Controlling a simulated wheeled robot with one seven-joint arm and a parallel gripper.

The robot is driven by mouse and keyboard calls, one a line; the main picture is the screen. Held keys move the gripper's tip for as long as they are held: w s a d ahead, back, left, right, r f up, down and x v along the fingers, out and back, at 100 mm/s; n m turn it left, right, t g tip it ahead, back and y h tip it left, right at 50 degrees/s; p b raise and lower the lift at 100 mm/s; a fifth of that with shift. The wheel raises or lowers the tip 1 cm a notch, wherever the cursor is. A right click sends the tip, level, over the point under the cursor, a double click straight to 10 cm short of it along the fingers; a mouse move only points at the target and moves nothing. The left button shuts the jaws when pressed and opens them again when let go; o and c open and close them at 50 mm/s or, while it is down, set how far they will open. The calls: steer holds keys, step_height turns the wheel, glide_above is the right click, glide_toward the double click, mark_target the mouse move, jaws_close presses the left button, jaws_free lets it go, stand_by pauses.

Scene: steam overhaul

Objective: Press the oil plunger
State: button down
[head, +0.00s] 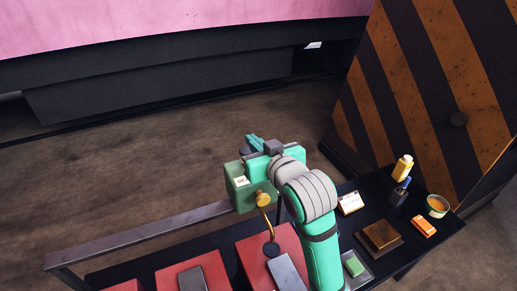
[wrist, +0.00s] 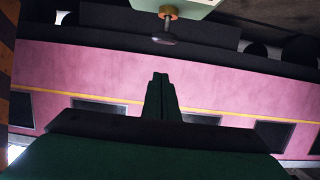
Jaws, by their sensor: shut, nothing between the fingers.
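A green box (head: 240,188) with a small white label stands at the bench's back edge in the head view. A brass knob and curved brass pipe (head: 263,199) are at its front. In the wrist view, which looks upside down, a pale box (wrist: 180,4) carries a brass collar and a dark round-headed plunger (wrist: 164,38). I cannot make out the plunger in the head view, where my arm covers part of the box. My gripper (head: 254,142) is shut and empty above and behind the box. Its fingertips (wrist: 160,77) appear apart from the plunger.
The dark bench (head: 345,222) holds red blocks (head: 185,276), a brown block (head: 379,236), a white card (head: 350,202), a yellow bottle (head: 402,168), an orange item (head: 423,226) and a tub (head: 437,206). A striped panel (head: 425,90) stands right. Floor behind is clear.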

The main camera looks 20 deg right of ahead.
mark_target(247, 152)
steer(key=w+f, duration=0.3)
steer(key=shift+d+f, duration=0.1)
steer(key=shift+f, duration=0.15)
steer(key=shift+s+f, duration=0.2)
steer(key=shift+f, duration=0.3)
steer(key=shift+a+f, duration=0.1)
steer(key=shift+a, duration=0.15)
steer(key=shift+d, duration=0.1)
